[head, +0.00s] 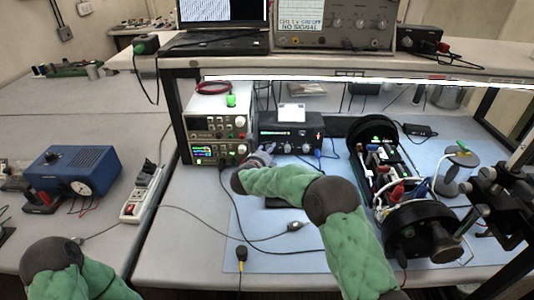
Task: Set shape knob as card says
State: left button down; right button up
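A black box (282,132) with a small lit display and several knobs on its front stands on the blue mat under the shelf. A small white card (291,113) stands on top of it; its writing is too small to read. I cannot tell which knob is the shape knob. My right arm, in a green sleeve, reaches in from the bottom and bends left. Its gripper (262,158) is at the lower left front of the black box, partly hidden by the wrist; its fingers are too small to judge. My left arm shows at the bottom left; its gripper is out of view.
Stacked instruments (217,127) stand left of the black box. A power strip (144,192), a blue meter box (75,172) and loose cables lie left. The mat's front middle is mostly clear.

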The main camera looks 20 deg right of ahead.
grip_shut()
jog(key=shift+f+n+h, duration=0.15)
jog(key=shift+n+h, duration=0.35)
jog(key=shift+n, duration=0.4)
jog(key=n+t+h, duration=0.1)
jog(key=n, duration=0.1)
jog(key=shift+n, duration=0.3)
grip_release()
jog(key=shift+a, duration=0.1)
jog(key=v, duration=1.2)
jog(key=shift+f, duration=0.1)
